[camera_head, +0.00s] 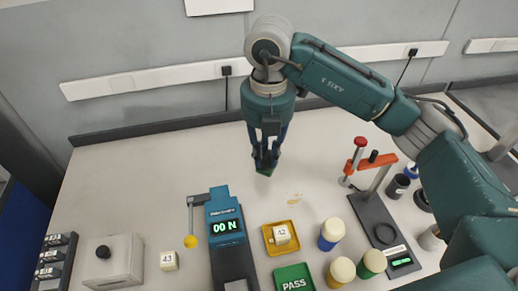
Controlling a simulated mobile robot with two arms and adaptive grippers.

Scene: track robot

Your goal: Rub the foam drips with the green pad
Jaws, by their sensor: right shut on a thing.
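My right gripper (266,160) reaches in from the right and hangs over the middle of the table. Its fingers are shut on a green pad (264,171), of which only a small part shows below the fingertips. I cannot tell whether the pad touches the table. The foam drips (294,198) are a small yellowish smear on the white tabletop (150,180), a little to the right of the pad and nearer to me. My left gripper is not in view.
A yellow tray (268,239) with a block marked 42 (282,235) and a green PASS tray (306,268) lie below the drips. A device reading 00 N (226,225) stands left.

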